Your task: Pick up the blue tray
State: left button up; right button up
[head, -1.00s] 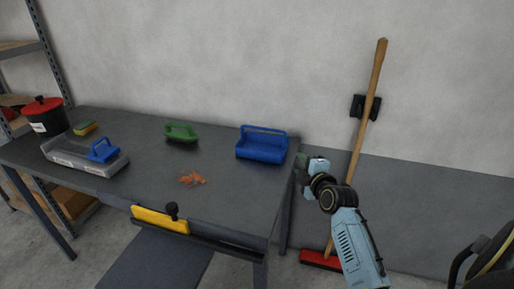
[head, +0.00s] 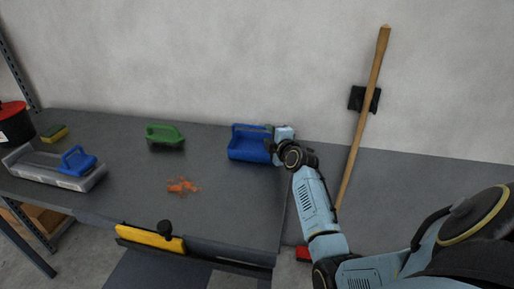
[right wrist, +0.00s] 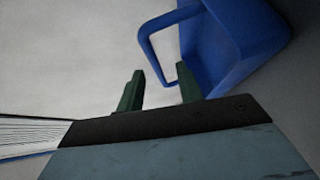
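The blue tray (head: 248,148) has a raised handle bar and stands on the grey table near its back right corner. My right gripper (head: 272,133) is at the tray's right side, close to its handle end. In the right wrist view, the gripper's two dark green fingers (right wrist: 160,88) are apart with nothing between them. The blue tray (right wrist: 232,42) is just past the fingers, its handle loop reaching toward the gap. I cannot tell whether one finger touches the tray. My left gripper is not in view.
Copper scraps (head: 183,186) lie mid-table. A green-handled brush (head: 165,137) stands behind them. A grey tray with a blue-handled tool (head: 77,160), a sponge (head: 53,133) and a red-lidded pot (head: 14,122) are at left. A broom (head: 362,120) leans against the wall at right.

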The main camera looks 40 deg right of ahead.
aim_at(263, 128)
jog(key=x, duration=0.4)
jog(key=shift+r+b, duration=0.3)
jog(key=shift+w+d+f, duration=0.1)
jog(key=shift+w+d, duration=0.05)
jog(key=shift+w, duration=0.5)
grip_shut()
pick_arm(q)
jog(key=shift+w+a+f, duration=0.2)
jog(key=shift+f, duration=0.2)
